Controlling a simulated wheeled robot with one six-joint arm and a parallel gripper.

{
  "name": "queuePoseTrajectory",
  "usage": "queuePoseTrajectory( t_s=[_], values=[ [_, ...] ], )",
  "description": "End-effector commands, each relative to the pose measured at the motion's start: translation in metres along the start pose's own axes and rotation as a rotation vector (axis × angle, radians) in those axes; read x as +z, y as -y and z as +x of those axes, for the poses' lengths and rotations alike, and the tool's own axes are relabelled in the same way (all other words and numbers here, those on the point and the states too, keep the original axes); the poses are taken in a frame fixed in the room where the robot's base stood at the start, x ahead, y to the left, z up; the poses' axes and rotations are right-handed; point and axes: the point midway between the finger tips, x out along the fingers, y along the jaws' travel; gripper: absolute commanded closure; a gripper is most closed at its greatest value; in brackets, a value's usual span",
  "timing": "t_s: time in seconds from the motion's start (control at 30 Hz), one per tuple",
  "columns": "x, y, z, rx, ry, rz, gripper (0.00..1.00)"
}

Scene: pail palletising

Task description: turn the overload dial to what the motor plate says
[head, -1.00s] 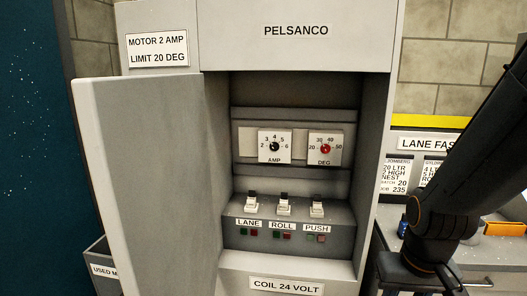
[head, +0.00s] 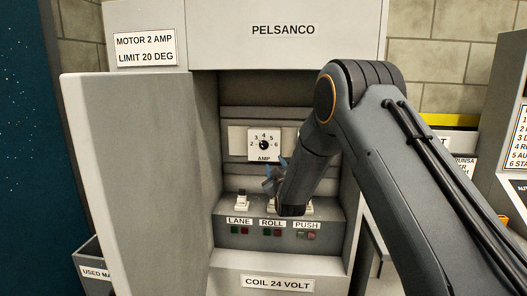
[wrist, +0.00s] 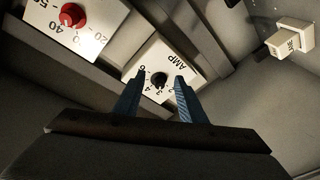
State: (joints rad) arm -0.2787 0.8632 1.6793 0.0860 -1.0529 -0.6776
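The motor plate (head: 146,49) on the cabinet's upper left reads "MOTOR 2 AMP, LIMIT 20 DEG". The white AMP dial (head: 264,144) has a black knob and a scale from 2 to 6; its setting is too small to read surely. My gripper (head: 271,181) is open and empty, below the AMP dial in the head view. In the wrist view, the blue fingers of my gripper (wrist: 158,77) appear on either side of the black AMP knob (wrist: 158,81); I cannot tell whether they touch it. The red DEG knob (wrist: 71,15) is hidden by my arm in the head view.
The open cabinet door (head: 140,180) stands at the left and the cabinet's side wall closes the right. Switches (head: 242,200) labelled LANE, ROLL and PUSH sit on a ledge below the dials, partly behind my arm. A "COIL 24 VOLT" label (head: 278,283) is underneath.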

Motion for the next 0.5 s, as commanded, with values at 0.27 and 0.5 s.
queuePoseTrajectory(
  t_s=[0.27, 0.5],
  values=[
    [-0.027, 0.018, 0.018, 0.121, -0.178, -0.081, 0.63],
    [-0.034, 0.015, 0.040, 0.130, -0.188, -0.084, 0.63]
  ],
)
